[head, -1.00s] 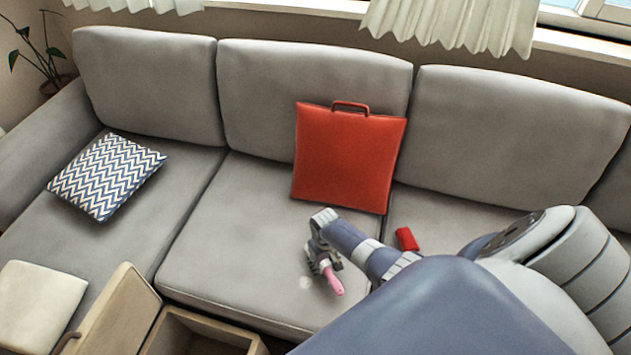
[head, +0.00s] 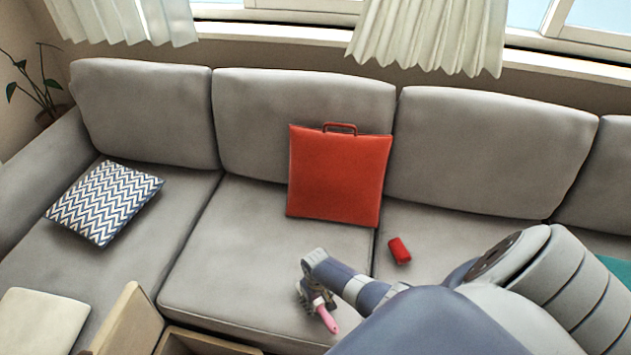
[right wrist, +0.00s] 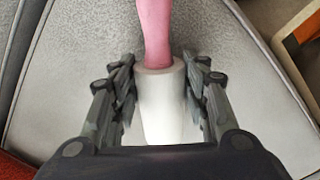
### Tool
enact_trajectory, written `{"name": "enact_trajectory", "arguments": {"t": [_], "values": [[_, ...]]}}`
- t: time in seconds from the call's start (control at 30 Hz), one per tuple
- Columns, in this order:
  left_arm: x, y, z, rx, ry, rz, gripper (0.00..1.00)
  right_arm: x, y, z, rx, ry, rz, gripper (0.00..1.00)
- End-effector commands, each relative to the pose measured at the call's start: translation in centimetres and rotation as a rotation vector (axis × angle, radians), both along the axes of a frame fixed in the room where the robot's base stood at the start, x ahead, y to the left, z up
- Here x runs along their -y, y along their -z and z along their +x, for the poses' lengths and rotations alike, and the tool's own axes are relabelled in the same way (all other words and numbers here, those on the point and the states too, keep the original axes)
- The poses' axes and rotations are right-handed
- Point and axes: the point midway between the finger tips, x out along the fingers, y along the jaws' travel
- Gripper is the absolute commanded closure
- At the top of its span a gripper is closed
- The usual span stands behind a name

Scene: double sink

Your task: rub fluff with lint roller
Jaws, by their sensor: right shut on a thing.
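The lint roller has a pink handle (head: 326,318) and a white roller (right wrist: 160,95). My right gripper (head: 314,296) is shut on the lint roller, low over the middle sofa seat. In the right wrist view its fingers stand on both sides of the white roller, and the pink handle points away from the palm. I cannot make out the fluff in the current frames; the gripper and roller cover part of the seat. My left gripper is not in view.
The grey sofa seat (head: 235,260) is mostly clear. A red square cushion (head: 340,175) leans on the backrest, with a small red object (head: 399,250) beside it. A zigzag pillow (head: 104,203) lies left. A wooden box (head: 190,342) stands in front.

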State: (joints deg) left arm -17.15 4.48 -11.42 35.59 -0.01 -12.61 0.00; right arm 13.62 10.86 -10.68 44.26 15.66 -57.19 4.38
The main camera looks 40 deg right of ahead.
Motion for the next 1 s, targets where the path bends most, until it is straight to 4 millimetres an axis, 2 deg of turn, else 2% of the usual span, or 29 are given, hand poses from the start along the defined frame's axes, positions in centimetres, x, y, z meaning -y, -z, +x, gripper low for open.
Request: {"name": "enact_trajectory", "arguments": {"t": [0.03,0.1,0.6,0.77,1.0], "values": [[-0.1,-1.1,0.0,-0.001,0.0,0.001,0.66,0.1,-1.8,0.2,0.007,-0.001,-0.002,0.8],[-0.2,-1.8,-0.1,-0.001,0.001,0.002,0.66,0.1,-3.3,0.1,0.007,-0.002,-0.003,0.8],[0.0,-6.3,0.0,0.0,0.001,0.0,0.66,0.3,-7.6,0.2,0.005,-0.001,-0.002,0.8],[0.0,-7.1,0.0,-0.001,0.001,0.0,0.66,0.4,-8.5,0.3,0.004,0.0,-0.002,0.8],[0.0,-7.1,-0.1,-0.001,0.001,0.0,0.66,0.5,-8.4,0.3,0.005,0.0,-0.003,0.8]]}}
